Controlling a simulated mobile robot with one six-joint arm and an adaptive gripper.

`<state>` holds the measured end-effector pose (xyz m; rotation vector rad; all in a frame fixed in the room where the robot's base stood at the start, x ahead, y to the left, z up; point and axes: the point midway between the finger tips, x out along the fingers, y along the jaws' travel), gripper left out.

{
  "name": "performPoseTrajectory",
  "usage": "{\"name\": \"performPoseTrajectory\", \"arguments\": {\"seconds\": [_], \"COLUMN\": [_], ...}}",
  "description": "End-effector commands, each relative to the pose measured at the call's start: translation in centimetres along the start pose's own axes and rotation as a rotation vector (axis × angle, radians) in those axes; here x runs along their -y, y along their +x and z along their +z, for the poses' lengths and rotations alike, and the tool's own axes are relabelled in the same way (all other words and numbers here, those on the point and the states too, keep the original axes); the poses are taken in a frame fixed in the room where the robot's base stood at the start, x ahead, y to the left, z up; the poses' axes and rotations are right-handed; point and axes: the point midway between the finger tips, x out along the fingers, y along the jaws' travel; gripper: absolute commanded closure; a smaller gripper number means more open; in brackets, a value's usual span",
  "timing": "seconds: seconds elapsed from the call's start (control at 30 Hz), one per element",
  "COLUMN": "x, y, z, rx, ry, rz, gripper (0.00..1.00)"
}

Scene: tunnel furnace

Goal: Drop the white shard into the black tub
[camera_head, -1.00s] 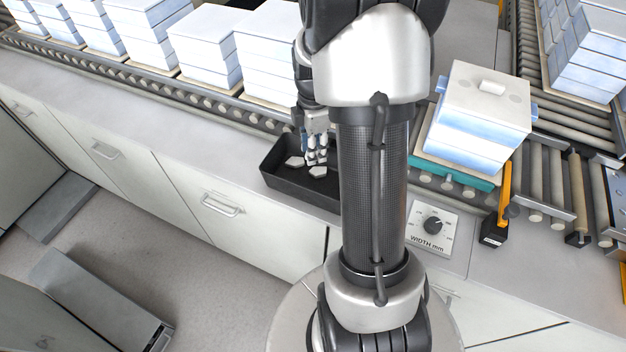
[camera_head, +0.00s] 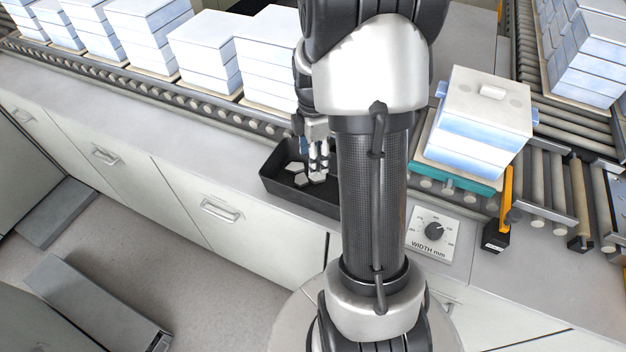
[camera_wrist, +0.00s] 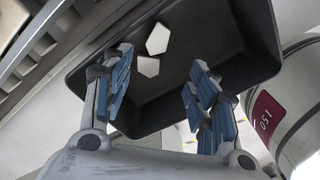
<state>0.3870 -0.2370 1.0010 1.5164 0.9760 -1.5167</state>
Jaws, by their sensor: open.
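The black tub (camera_head: 275,190) stands on the counter in the head view, its right part hidden behind my arm. My gripper (camera_head: 319,161) is over the tub, pointing down, open and empty. In the wrist view the tub (camera_wrist: 262,60) shows below the spread blue-padded fingers of my gripper (camera_wrist: 162,64). Two white shards (camera_wrist: 158,38) (camera_wrist: 148,66) show on its floor there.
A roller conveyor (camera_head: 200,101) carrying stacks of white-blue blocks (camera_head: 205,50) runs behind the tub. A block stack (camera_head: 475,120) on a teal-edged plate stands to the right. A width dial (camera_head: 434,231) sits on the counter. The counter left of the tub is clear.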

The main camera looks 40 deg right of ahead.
Motion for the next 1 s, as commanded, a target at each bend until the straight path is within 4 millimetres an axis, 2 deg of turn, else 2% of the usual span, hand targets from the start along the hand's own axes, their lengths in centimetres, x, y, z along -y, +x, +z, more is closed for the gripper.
{"name": "performPoseTrajectory", "arguments": {"seconds": [0.17, 0.5, 0.63, 0.8, 1.0], "x": [-0.1, -0.1, -0.1, 0.0, 0.0], "y": [-1.2, -8.2, -10.3, -11.8, -12.1], "z": [0.0, 0.0, 0.0, 0.0, 0.0], "rx": [0.001, 0.001, 0.001, 0.000, 0.000], "ry": [0.000, 0.000, 0.000, 0.000, 0.000], "rz": [0.004, 0.005, 0.004, 0.001, 0.000], "gripper": [0.47, 0.47, 0.47, 0.47, 0.47]}}
